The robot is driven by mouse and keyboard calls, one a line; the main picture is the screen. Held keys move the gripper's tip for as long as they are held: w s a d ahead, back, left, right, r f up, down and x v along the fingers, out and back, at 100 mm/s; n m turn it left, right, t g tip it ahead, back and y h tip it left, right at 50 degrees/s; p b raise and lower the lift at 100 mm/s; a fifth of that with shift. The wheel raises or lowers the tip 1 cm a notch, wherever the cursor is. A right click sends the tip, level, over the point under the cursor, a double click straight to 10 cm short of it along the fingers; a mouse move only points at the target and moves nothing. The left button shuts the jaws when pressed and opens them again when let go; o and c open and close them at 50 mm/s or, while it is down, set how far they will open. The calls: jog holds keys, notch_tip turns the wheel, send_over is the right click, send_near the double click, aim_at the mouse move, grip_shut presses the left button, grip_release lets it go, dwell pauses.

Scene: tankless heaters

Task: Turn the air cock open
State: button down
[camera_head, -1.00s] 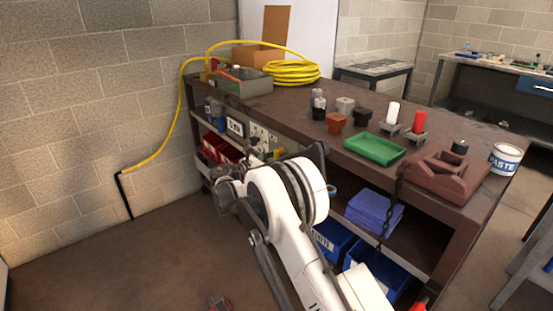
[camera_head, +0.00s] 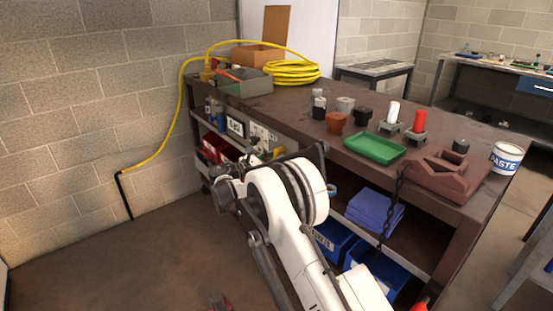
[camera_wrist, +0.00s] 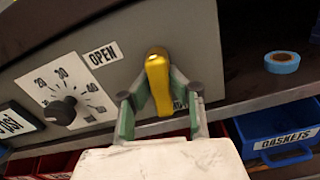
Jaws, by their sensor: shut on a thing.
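The air cock's yellow handle (camera_wrist: 158,82) is on a grey panel (camera_wrist: 130,38) in the wrist view, its long side roughly upright and tilted slightly. An "OPEN" label (camera_wrist: 102,55) is to its upper left; another label behind the handle is mostly hidden. My gripper (camera_wrist: 160,108) has its green fingers on either side of the handle and is shut on it. In the head view, my arm hides most of the gripper and handle; part of the panel (camera_head: 262,133) shows beyond the arm.
A dial with a black knob (camera_wrist: 62,110) is left of the handle. A blue tape roll (camera_wrist: 282,62) and a blue "GASKETS" bin (camera_wrist: 275,130) are to the right. The bench top (camera_head: 285,105) holds a green tray (camera_head: 375,149) and yellow hose (camera_head: 290,72).

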jog(key=m, duration=0.3)
jog(key=m+b, duration=0.1)
jog(key=shift+w+a+r, duration=0.1)
jog(key=shift+w+a, duration=0.15)
jog(key=shift+w, duration=0.05)
jog(key=m, duration=0.4)
jog(key=shift+w+a+r, duration=0.15)
jog(key=shift+a+r, duration=0.05)
jog(key=shift+r, duration=0.05)
jog(key=m, duration=0.3)
jog(key=shift+w+a+r+m, duration=0.1)
jog(key=shift+r+m, duration=0.15)
jog(key=shift+m, duration=0.05)
jog(key=shift+r+m+b, duration=0.15)
jog(key=shift+r+m, duration=0.05)
jog(key=shift+m, duration=0.8)
jog(key=shift+r+m+b, duration=0.15)
jog(key=shift+m, duration=0.85)
jog(key=c, duration=1.6)
grip_release()
jog(key=shift+a, duration=0.1)
jog(key=v, duration=1.1)
jog(key=shift+s+a, duration=0.25)
jog(key=shift+a, duration=0.05)
